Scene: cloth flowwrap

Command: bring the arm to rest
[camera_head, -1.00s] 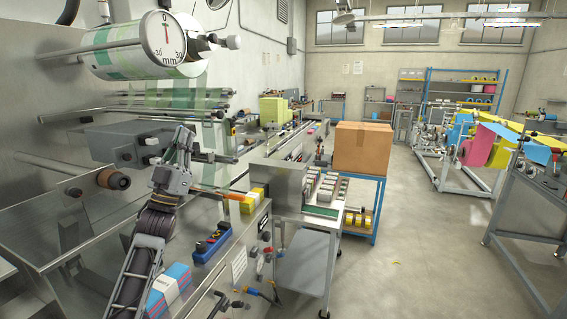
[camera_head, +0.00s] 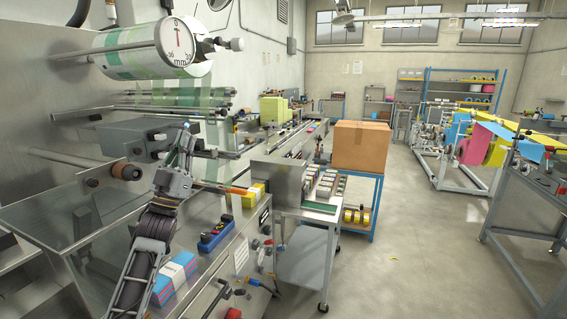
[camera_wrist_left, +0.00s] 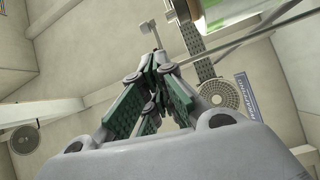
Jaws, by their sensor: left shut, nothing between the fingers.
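My left arm comes in from the lower left in the head view and is raised over the machine bench. Its gripper (camera_head: 185,142) points up, in front of the grey motor box (camera_head: 120,140). In the left wrist view the fingers (camera_wrist_left: 160,72) meet at their tips with nothing between them. Behind them that view shows wall and ceiling, with the film roll (camera_wrist_left: 230,18) at the top right. My right gripper is in neither view now.
A blue and pink cloth pack (camera_head: 175,278) lies on the bench beside my left arm. A blue control box (camera_head: 215,237) and a yellow box (camera_head: 254,195) stand further right. A dial gauge roll (camera_head: 150,45) hangs above.

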